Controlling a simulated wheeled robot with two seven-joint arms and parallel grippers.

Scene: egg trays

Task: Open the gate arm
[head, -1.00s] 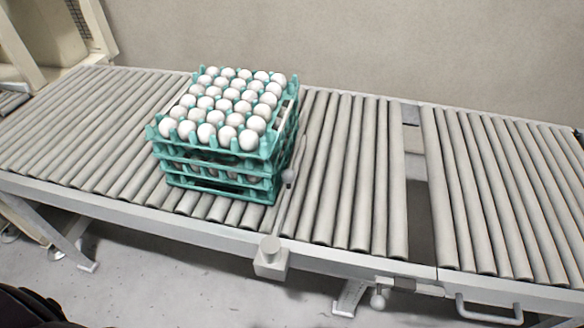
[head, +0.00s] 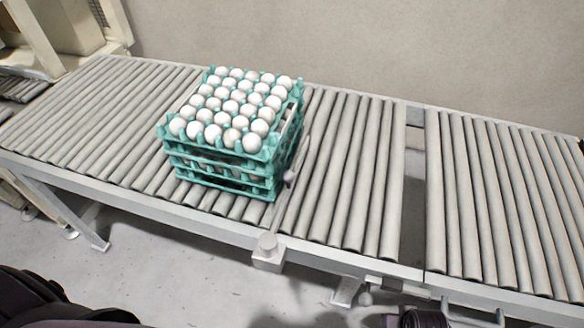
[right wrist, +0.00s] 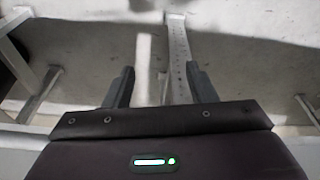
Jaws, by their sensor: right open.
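The gate arm (head: 299,165) is a thin grey bar lying across the rollers, right beside the egg tray stack. A small rounded knob (head: 290,178) sits on it. Its near end meets a grey post (head: 268,253) on the conveyor's front rail. The stack of teal trays (head: 222,168) with white eggs stands left of the bar; I cannot tell whether they touch. My right gripper (right wrist: 162,88) is open and empty in the right wrist view, pointing at floor and frame parts. My left gripper is not in view.
The roller conveyor (head: 345,180) runs across the view, with a gap (head: 414,190) in the rollers to the right. Rollers between the bar and gap are clear. A wall (head: 350,45) stands behind.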

